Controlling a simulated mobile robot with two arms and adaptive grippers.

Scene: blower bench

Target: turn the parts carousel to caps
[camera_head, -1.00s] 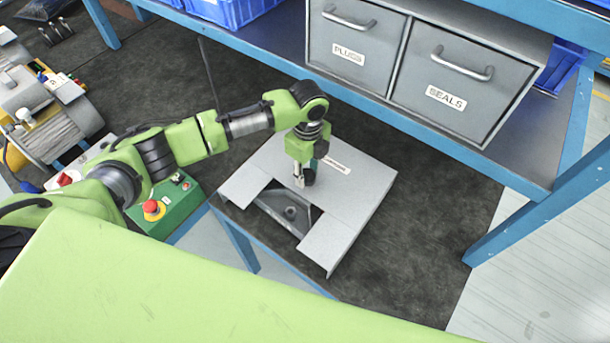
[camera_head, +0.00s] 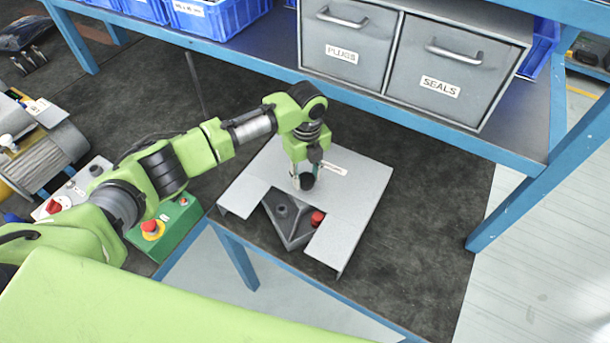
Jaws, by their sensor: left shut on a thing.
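The parts carousel (camera_head: 294,238) sits under a flat grey cover (camera_head: 357,195) on the bench. Only a dark grey section shows through the cutout at the cover's front. A grey round piece (camera_head: 282,210) and a red piece (camera_head: 318,218) show in that section. My left gripper (camera_head: 304,183) points down over the middle of the cover, behind the cutout. It is shut on a dark round knob (camera_head: 308,181), partly hidden by the fingers. A label on the cover behind the gripper is too small to read. My right gripper is out of view.
A green box with a red button (camera_head: 152,228) stands left of the cover, under my left arm. Drawers marked PLUGS (camera_head: 345,40) and SEALS (camera_head: 445,75) and blue bins (camera_head: 205,14) stand on the blue shelf behind. The dark bench right of the cover is clear.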

